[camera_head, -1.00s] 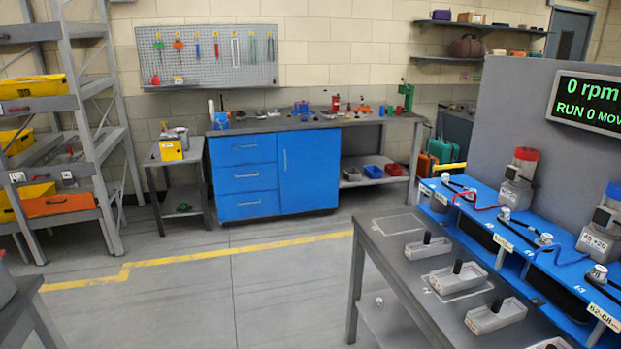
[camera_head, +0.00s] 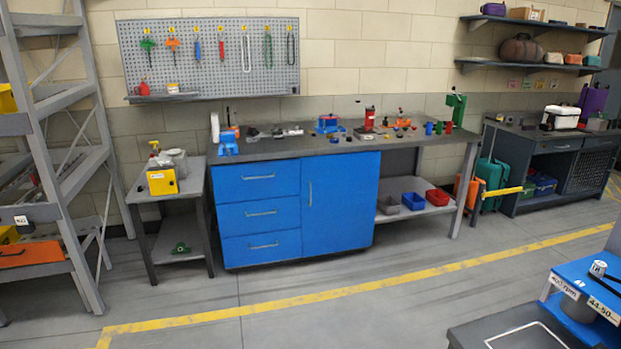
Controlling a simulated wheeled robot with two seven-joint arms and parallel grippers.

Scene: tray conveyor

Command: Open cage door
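Neither of my grippers is in view. A dark mesh panel (camera_head: 590,172) shows at the far right, on the front of a dark workbench (camera_head: 545,147). It may be the cage door, but I cannot tell for sure. It looks closed, and it is too small to make out a latch. No other cage shows clearly.
A blue cabinet bench (camera_head: 295,208) stands ahead with a pegboard (camera_head: 208,58) above it. A metal rack (camera_head: 60,170) is at left, beside a small side table (camera_head: 170,205). A blue machine (camera_head: 590,290) fills the lower right corner. The floor (camera_head: 300,318) in between is clear.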

